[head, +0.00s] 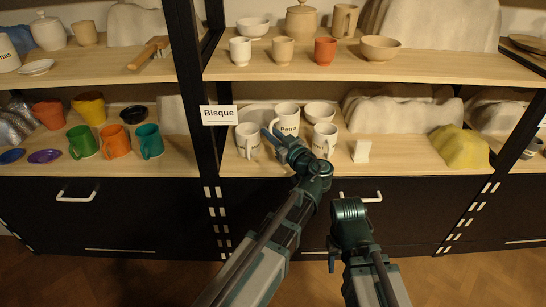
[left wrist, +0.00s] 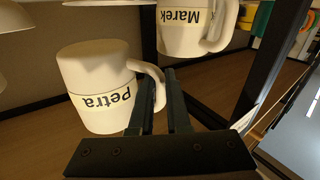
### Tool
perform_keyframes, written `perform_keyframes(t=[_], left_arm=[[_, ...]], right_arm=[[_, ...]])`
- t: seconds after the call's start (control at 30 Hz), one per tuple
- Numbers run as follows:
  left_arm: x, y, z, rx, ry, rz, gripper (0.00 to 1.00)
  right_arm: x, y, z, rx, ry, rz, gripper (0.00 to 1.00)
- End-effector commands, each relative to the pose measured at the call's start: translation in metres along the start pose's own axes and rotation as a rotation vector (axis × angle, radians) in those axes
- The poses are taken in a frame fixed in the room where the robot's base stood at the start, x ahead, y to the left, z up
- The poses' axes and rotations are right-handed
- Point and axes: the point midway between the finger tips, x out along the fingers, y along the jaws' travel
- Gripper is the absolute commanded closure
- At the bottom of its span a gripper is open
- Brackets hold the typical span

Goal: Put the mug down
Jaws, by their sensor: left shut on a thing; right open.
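The white mug labelled Petra (head: 287,117) is at the Bisque shelf; it shows upside down in the left wrist view (left wrist: 95,85). My left gripper (head: 272,137) reaches it from the front, and its two fingers (left wrist: 160,100) are shut on the handle, one on each side. I cannot tell whether the mug's base touches the shelf. My right arm (head: 350,212) stays low in front of the drawers; its fingers do not show.
White mugs stand close by, one to the left (head: 247,140) and one to the right (head: 324,140); the wrist view shows one labelled Marek (left wrist: 190,25). A bowl (head: 320,112) is behind. A white block (head: 362,151) stands right, with bare shelf (head: 400,155) beyond it.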

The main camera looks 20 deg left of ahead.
Motion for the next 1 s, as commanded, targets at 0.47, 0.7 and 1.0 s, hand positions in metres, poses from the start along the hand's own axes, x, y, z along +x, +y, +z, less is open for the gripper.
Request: perform_keyframes(t=[0.47, 0.7, 1.0], left_arm=[[0.000, -0.004, 0.038, 0.000, 0.001, 0.000, 1.00], [0.000, -0.006, 0.067, 0.000, 0.001, 0.000, 1.00], [0.000, -0.006, 0.068, 0.000, 0.001, 0.000, 1.00]], right_arm=[[0.038, -0.004, -0.002, 0.010, 0.000, 0.000, 0.50], [0.067, -0.007, -0.004, 0.015, 0.000, 0.000, 0.50], [0.068, -0.007, -0.004, 0.016, 0.001, 0.000, 0.50]])
